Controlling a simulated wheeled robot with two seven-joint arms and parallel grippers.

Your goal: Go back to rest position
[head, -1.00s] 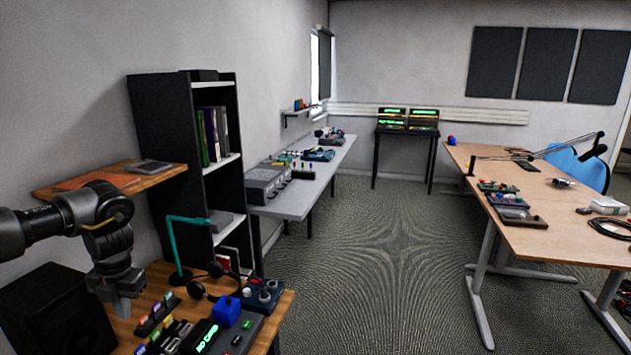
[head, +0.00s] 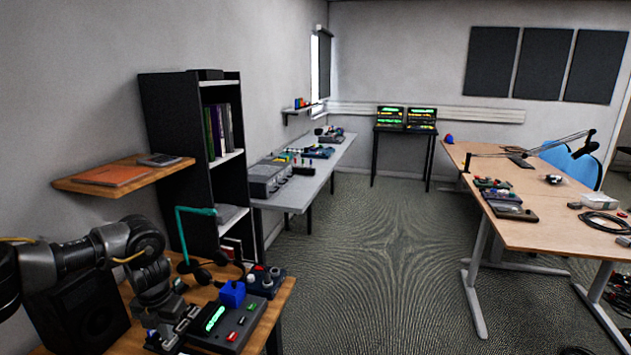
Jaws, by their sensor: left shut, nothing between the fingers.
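My left arm comes in from the lower left, and its dark gripper (head: 168,338) points down over the near wooden desk (head: 262,318). It is shut and empty, close to the left side of a dark control box (head: 232,332) with a green lit display. The gripper hides part of the desk and the things behind it. My right gripper is not in view.
A blue block (head: 232,293), a black headset (head: 204,274) and a teal lamp (head: 180,232) stand near the gripper. A black speaker (head: 92,318) is behind my arm. A wooden shelf (head: 125,176) juts out above. The floor (head: 345,270) is clear; black cable (head: 604,224) lies on the right table.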

